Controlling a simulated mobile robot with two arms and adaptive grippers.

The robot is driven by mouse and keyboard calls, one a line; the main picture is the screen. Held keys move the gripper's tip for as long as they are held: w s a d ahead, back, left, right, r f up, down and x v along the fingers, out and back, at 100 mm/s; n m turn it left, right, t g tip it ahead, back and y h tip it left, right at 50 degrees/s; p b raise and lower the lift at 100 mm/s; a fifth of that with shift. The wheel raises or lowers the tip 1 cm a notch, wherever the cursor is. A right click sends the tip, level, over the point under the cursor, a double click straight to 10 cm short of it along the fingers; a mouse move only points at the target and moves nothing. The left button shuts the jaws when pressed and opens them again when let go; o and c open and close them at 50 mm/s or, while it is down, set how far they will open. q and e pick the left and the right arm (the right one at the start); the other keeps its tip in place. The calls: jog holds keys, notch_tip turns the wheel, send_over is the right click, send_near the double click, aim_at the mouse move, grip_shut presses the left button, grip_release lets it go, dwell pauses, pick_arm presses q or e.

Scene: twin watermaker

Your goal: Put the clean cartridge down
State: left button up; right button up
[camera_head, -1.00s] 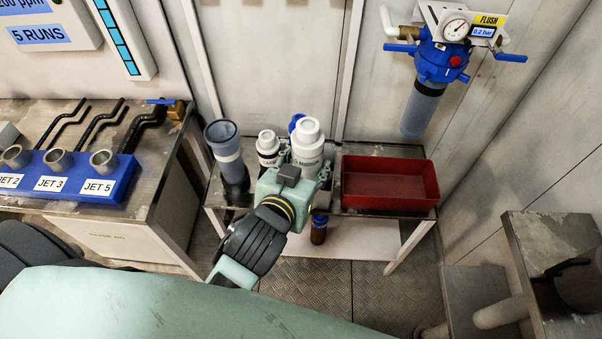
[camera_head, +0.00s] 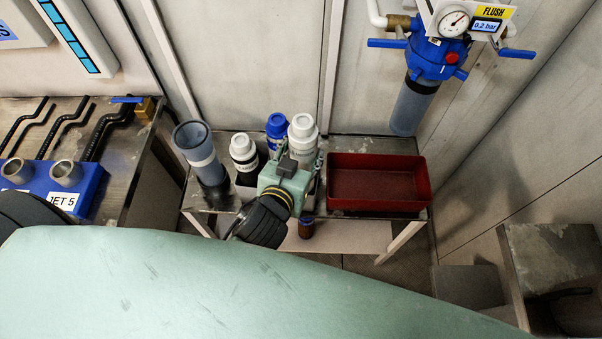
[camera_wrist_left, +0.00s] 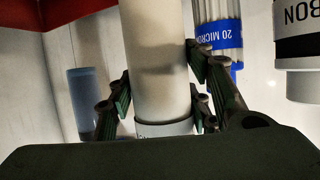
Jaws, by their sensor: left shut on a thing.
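My left gripper (camera_head: 298,160) is shut on a white cartridge (camera_head: 302,137) with a white cap, held upright. In the left wrist view the fingers (camera_wrist_left: 160,98) close around the pale body of this cartridge (camera_wrist_left: 155,60). It is at the right end of a group with a blue-capped cartridge (camera_head: 277,125) and a white-capped cartridge with a dark band (camera_head: 243,150), at a holder on the small metal table (camera_head: 225,220). The gripper hides its lower end, so I cannot tell whether it touches the holder. My right gripper is not in view.
An empty red tray (camera_head: 378,158) is to the right on the same table. A grey-blue cup-shaped housing (camera_head: 198,145) stands at the left. A brown bottle (camera_head: 306,228) is below the table's front edge. The flush filter unit (camera_head: 430,58) hangs on the wall.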

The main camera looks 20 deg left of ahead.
aim_at(304, 165)
pick_arm(q)
jog(key=f, duration=0.5)
jog(key=shift+w+f, duration=0.1)
jog(key=shift+w, duration=0.2)
jog(key=shift+f+b, duration=0.65)
jog(key=shift+f, duration=1.45)
jog(key=shift+s, duration=0.1)
jog(key=shift+f, duration=0.15)
jog(key=o, duration=1.3)
jog(key=shift+c, duration=0.2)
